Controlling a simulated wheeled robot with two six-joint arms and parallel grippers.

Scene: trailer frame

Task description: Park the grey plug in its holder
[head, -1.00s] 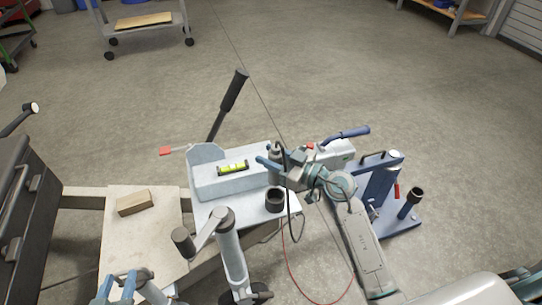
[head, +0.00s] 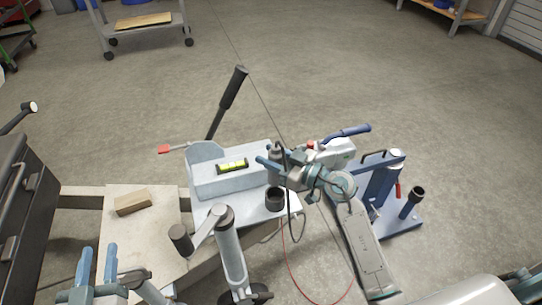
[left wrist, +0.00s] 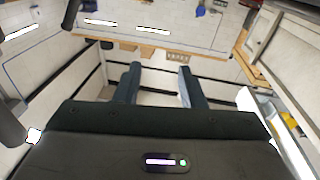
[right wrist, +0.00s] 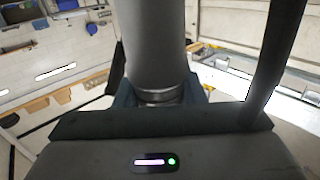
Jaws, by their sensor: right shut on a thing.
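My right gripper (head: 271,165) is shut on the grey plug (right wrist: 152,40), whose thick cylindrical body stands between the fingers in the right wrist view. In the head view the plug (head: 276,152) shows only in part, behind the fingers. A dark, round, open-topped cup, which looks like the holder (head: 275,201), sits on the pale metal plate, nearer to me than the plug. The plug is apart from this cup. My left gripper (head: 98,264) is open and empty at the lower left; its fingers also stand apart in the left wrist view (left wrist: 157,85).
A pale metal frame (head: 210,182) carries a yellow-green level (head: 232,167) and a black-gripped lever (head: 233,88). A wooden block (head: 132,202) lies on the board at left. A dark cable loops by my right gripper. A blue stand (head: 385,180) is at right.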

